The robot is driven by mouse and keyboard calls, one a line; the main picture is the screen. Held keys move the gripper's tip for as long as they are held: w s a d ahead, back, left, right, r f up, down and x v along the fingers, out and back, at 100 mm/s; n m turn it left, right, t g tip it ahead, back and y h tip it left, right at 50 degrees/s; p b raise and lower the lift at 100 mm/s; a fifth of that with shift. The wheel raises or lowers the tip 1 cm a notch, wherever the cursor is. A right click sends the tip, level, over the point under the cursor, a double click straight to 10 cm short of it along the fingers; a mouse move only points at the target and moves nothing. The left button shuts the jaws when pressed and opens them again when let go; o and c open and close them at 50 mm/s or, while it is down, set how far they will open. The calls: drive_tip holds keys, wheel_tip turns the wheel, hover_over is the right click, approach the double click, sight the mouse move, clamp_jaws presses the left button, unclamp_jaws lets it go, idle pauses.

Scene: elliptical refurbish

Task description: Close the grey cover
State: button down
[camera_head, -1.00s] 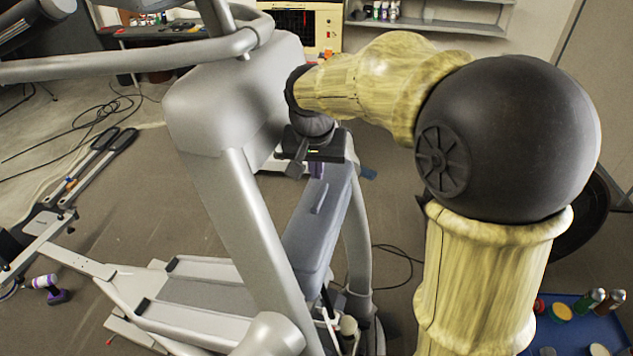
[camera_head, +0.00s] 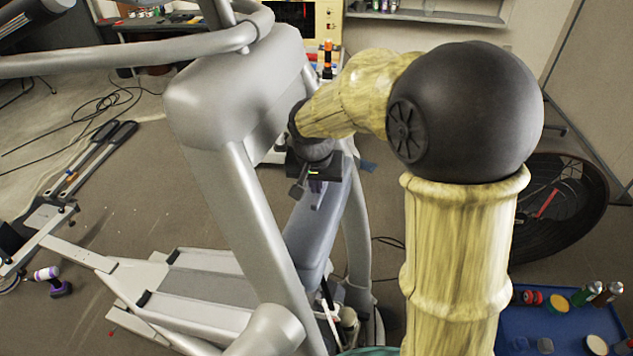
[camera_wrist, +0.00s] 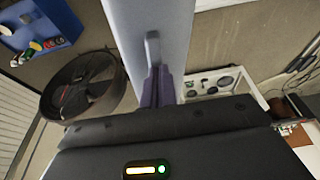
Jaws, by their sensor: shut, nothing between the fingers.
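The grey cover (camera_head: 312,238) is a long blue-grey panel between the elliptical's grey uprights, sloping down toward the front in the head view. In the wrist view the cover (camera_wrist: 150,14) runs up from the fingers and carries a small upright handle (camera_wrist: 153,48). My gripper (camera_head: 316,188) is over the cover's upper part, its dark body hiding that end. Its purple fingers (camera_wrist: 157,88) are shut with nothing between them and sit close beside the handle. I cannot tell whether they touch the handle or the cover.
The elliptical's frame (camera_head: 245,225) stands close on the left of my arm. Cables and inner parts (camera_head: 345,318) show below the cover. A black round fan-like thing (camera_head: 555,205) and a blue tray (camera_head: 560,325) with cans are on the right. Open floor (camera_head: 140,210) lies left.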

sight(317, 196)
wheel_tip(317, 196, down, 3)
drive_tip(key=shift+f+b, duration=0.1)
drive_tip(key=shift+b, duration=0.9)
drive_tip(key=shift+s, duration=0.2)
drive_tip(key=shift+f, duration=0.1)
drive_tip(key=shift+w+r+p, duration=0.2)
drive_tip(key=shift+r+p, duration=0.4)
drive_tip(key=shift+r, duration=0.1)
drive_tip(key=w+v, duration=0.1)
drive_tip(key=v, duration=1.2)
drive_tip(key=shift+r, duration=0.35)
